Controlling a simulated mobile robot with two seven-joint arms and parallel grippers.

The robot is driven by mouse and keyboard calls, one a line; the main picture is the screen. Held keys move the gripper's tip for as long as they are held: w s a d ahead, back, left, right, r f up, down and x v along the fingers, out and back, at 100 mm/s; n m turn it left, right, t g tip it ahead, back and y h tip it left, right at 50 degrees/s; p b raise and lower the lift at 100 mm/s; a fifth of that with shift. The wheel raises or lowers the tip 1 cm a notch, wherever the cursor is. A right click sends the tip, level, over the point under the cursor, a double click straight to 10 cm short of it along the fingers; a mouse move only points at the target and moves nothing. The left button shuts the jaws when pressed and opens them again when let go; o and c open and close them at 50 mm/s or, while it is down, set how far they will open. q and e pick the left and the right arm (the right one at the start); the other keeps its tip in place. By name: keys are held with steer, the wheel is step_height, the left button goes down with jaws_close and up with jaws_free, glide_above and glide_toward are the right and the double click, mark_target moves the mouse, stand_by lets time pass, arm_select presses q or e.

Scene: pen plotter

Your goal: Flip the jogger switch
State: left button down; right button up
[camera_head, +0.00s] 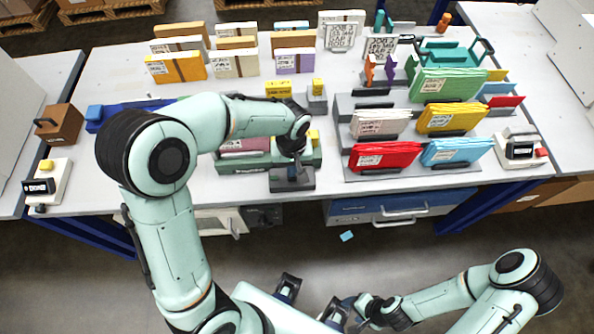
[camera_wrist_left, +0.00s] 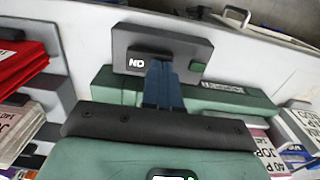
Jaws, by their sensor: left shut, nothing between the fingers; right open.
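The jogger (camera_head: 230,165) is a green machine at the table's front edge, with a dark grey switch panel (camera_head: 292,187) on its front side. In the left wrist view the panel (camera_wrist_left: 128,50) carries a white label that reads upside down and a small green square (camera_wrist_left: 197,67) near its other end. My left gripper (camera_head: 293,172) reaches down over the jogger. Its blue fingers (camera_wrist_left: 160,68) are shut and empty, with their tips over the panel's middle; I cannot tell whether they touch it. My right gripper (camera_head: 354,307) is open, low in front of the table, away from the jogger.
A grey stepped rack (camera_head: 347,105) of coloured packets stands right of the jogger. A small device with a red button (camera_head: 521,148) is at the far right, and one with a yellow knob (camera_head: 48,180) at the left. Rows of paper stacks (camera_head: 183,67) stand behind.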

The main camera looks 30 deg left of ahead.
arm_select(q)
step_height(320, 180, up, 6)
steer(key=p, duration=0.3)
steer(key=shift+r, duration=0.2)
arm_select(e)
steer(key=w+r, duration=0.1)
steer(key=r, duration=0.2)
steer(key=w+r, duration=0.1)
steer(key=shift+w+r, duration=0.25)
steer(key=shift+w, duration=0.05)
steer(key=shift+s, duration=0.1)
